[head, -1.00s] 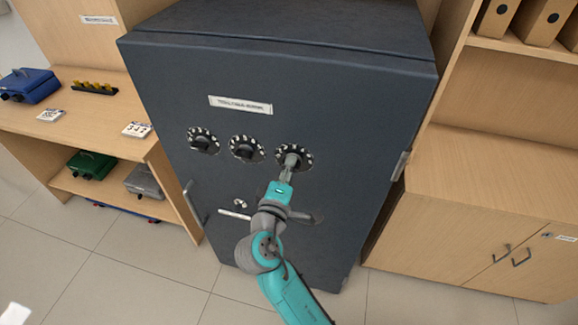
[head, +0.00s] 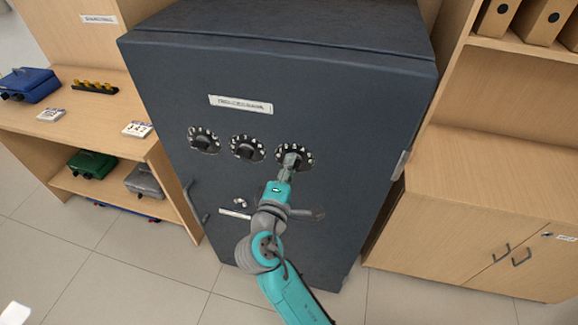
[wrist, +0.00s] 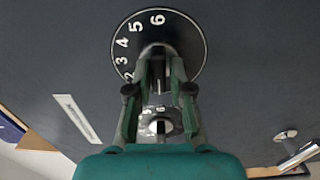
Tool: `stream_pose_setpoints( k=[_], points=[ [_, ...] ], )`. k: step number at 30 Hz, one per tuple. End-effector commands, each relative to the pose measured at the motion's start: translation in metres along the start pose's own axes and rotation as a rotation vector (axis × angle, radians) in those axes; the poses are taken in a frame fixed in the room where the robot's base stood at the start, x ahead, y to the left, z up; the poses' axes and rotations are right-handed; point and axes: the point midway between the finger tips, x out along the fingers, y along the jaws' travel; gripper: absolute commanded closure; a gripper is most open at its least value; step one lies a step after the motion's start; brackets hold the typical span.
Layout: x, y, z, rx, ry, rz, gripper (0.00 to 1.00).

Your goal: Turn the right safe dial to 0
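The right safe dial (head: 295,157) is a black disc with white digits on the dark grey safe door. In the wrist view the dial (wrist: 192,35) fills the top centre, with 2, 3, 4, 5 and 6 readable around its left and top rim. My gripper (head: 291,163) is at this dial. In the wrist view my gripper (wrist: 160,58) has its two fingers closed in on both sides of the dark knob at the dial's centre. The fingers hide most of the knob and the lower digits, so I cannot tell which digit it points to.
The left dial (head: 203,140) and middle dial (head: 247,148) sit beside it on the safe (head: 330,90). A label (head: 240,105) is above them. A lever handle (head: 308,214) lies below, close to my wrist. A wooden shelf unit stands left, a cabinet (head: 480,200) right.

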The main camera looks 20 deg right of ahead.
Motion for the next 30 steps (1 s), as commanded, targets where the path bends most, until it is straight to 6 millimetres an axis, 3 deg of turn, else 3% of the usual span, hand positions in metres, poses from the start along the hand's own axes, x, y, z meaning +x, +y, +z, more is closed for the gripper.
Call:
stream_pose_setpoints(
  k=[14,30],
  points=[
    [-0.008,0.000,0.000,0.001,0.001,0.000,0.60],
    [-0.101,0.000,-0.001,0.001,0.004,0.000,0.60]
  ],
)
